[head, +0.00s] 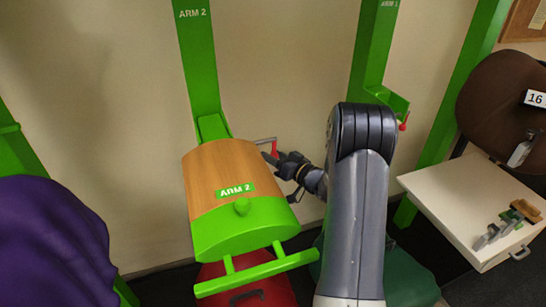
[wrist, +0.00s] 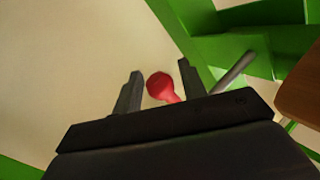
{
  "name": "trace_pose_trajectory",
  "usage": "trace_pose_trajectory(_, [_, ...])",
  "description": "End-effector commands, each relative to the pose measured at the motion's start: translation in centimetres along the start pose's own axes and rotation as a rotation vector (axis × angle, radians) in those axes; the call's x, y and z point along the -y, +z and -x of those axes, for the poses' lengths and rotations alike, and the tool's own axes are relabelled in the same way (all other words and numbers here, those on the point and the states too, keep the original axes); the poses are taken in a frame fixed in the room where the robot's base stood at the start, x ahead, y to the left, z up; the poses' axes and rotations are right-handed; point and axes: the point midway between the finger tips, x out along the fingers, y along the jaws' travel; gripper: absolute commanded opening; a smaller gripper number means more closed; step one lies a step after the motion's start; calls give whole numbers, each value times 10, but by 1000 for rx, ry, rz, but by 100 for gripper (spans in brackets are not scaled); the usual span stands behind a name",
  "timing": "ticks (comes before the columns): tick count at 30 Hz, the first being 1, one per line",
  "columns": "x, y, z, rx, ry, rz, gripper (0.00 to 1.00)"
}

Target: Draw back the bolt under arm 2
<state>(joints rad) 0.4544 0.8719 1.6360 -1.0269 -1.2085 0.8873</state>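The green stand marked ARM 2 (head: 192,60) carries a wooden block with a green front (head: 222,165) at its lower end. A bolt with a red handle (head: 274,150) sticks out to the right behind the block. In the wrist view the bolt's red knob (wrist: 161,86) lies between the two fingers of my gripper (wrist: 158,88), and its grey rod (wrist: 233,72) runs to the right towards the green stand. My gripper is open, with visible space at both sides of the knob. In the head view my gripper (head: 278,160) is at the bolt, partly covering it.
A second green stand (head: 372,50) with its own red knob (head: 403,126) is to the right, behind my arm. A white table (head: 440,190) with small tools stands at the right. A purple form (head: 50,240) is at the left, and a red object (head: 250,280) lies below the block.

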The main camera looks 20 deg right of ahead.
Motion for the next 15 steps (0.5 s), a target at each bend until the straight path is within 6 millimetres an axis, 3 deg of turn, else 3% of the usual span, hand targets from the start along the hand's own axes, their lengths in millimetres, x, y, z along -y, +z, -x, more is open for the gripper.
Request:
trace_pose_trajectory(10, [0, 1, 3, 1, 1, -1, 44])
trace_pose_trajectory(15, [-2, 2, 26, -1, 4, -1, 44])
